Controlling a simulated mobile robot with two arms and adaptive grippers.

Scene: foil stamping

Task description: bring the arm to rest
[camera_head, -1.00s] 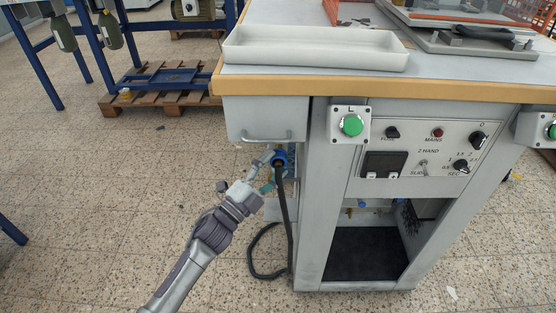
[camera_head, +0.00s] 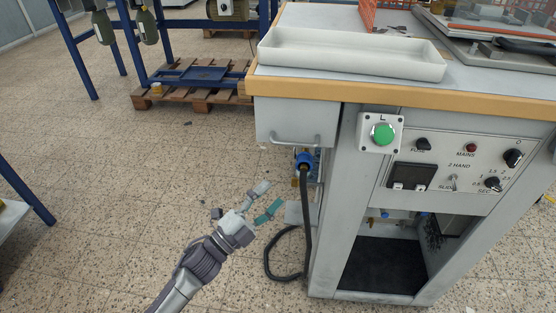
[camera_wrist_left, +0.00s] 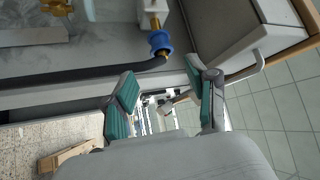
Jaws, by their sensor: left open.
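My left gripper (camera_head: 264,200) is open and empty in the head view, in free air over the floor, left of the machine cabinet (camera_head: 340,205). Its teal-padded fingers also show spread in the left wrist view (camera_wrist_left: 165,95). The blue hose fitting (camera_head: 304,161) sits on the cabinet's left side, apart from the fingers, with a black hose (camera_head: 306,215) hanging from it. In the left wrist view the blue fitting (camera_wrist_left: 159,41) and the hose lie beyond the fingertips. My right gripper is not in view.
A drawer (camera_head: 296,124) with a handle overhangs above the fitting. A white tray (camera_head: 350,57) lies on the worktop's wooden-edged top. A control panel with a green button (camera_head: 383,134) faces front. A pallet (camera_head: 192,93) stands at the back left.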

